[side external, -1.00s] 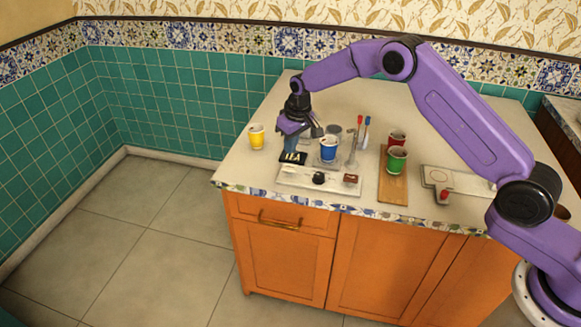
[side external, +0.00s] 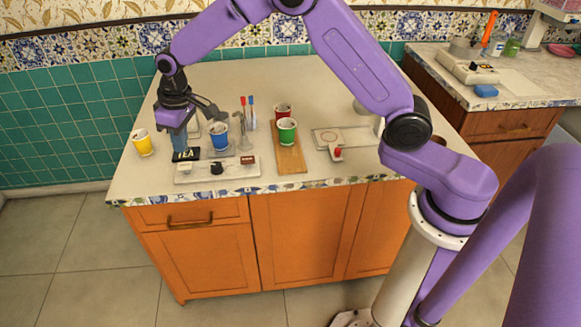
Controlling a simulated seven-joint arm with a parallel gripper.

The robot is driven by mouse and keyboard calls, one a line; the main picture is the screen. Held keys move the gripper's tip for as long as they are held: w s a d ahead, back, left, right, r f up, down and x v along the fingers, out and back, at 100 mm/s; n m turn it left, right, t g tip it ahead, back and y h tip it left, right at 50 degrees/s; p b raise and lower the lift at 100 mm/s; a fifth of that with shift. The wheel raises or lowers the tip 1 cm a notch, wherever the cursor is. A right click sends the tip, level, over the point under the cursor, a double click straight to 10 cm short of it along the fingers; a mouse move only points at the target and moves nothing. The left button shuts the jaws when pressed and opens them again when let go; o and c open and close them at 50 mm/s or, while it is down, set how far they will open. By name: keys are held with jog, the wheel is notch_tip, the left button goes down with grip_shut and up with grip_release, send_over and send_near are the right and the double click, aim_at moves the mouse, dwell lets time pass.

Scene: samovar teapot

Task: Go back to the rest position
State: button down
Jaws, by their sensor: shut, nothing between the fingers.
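My purple arm reaches over the counter from the right in the side external view. My gripper (side external: 214,112) is shut and empty, raised at the left part of the counter. I cannot tell whether my gripper touches the cup.
A yellow cup (side external: 142,143) stands at the left. Green (side external: 287,131) and red (side external: 283,112) cups stand on a wooden board (side external: 291,160). A white tray (side external: 240,171) lies in front. The rear counter (side external: 300,75) is clear.

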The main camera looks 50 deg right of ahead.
jog(key=s+d+r+n+g, duration=0.15)
jog(key=s+r, duration=0.25)
jog(key=s, duration=0.7)
jog(key=s+d+r+n+t, duration=0.1)
jog(key=s+r+n, duration=0.15)
jog(key=s, duration=0.75)
jog(key=s+d+n, duration=0.1)
jog(key=s+d, duration=0.4)
jog(key=s, duration=0.4)
jog(key=s+d+n, duration=0.2)
jog(key=s+d, duration=0.4)
jog(key=s, duration=0.4)
jog(key=shift+r+g, duration=0.25)
jog(key=shift+g, duration=0.2)
